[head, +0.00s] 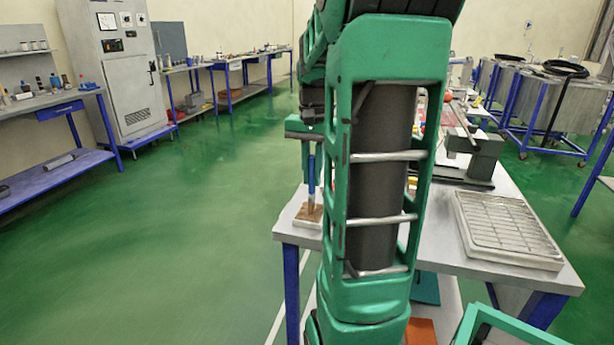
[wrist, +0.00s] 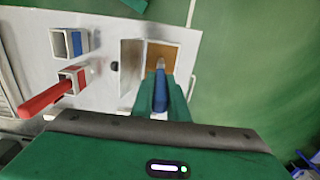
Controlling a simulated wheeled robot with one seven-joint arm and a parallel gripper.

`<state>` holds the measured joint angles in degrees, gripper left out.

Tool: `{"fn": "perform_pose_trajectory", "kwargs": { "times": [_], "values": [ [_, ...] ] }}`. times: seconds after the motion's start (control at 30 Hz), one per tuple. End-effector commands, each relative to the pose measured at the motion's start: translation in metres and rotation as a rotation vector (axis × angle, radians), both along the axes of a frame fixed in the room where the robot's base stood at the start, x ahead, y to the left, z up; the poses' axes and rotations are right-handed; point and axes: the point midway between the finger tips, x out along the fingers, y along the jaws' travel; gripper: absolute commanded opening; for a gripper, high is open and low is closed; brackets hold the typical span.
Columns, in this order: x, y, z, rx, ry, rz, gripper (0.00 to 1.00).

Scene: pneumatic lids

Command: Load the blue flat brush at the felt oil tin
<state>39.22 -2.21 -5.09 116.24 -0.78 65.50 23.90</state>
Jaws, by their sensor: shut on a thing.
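My gripper (wrist: 162,88) is shut on the blue flat brush (wrist: 160,92), which points tip first at the felt oil tin. In the head view the blue brush (head: 311,174) hangs upright below my gripper (head: 311,138). The felt oil tin (wrist: 147,53) is open, with brown felt inside and its pale lid (wrist: 131,56) folded out to the left. In the head view the tin (head: 303,222) sits at the table's left corner, under the brush. The pale brush tip is over the felt; I cannot tell whether it touches.
A blue-marked square holder (wrist: 58,43) stands empty. A red-handled brush (wrist: 45,99) lies in or against a red-marked holder (wrist: 66,75). A slatted metal tray (head: 510,228) sits on the table's right. Green floor is open left of the table.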

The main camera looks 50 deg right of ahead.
Motion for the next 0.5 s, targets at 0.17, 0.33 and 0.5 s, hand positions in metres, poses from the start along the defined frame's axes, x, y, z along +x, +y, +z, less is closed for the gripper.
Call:
{"fn": "perform_pose_trajectory", "kwargs": {
  "times": [0.17, 0.33, 0.5],
  "values": [
    [0.001, 0.0, 0.012, -0.001, -0.002, 0.001, 0.0],
    [0.0, 0.0, 0.024, -0.001, -0.002, 0.001, 0.0],
    [0.0, 0.0, 0.035, -0.001, -0.002, 0.0, 0.0]
  ]
}}
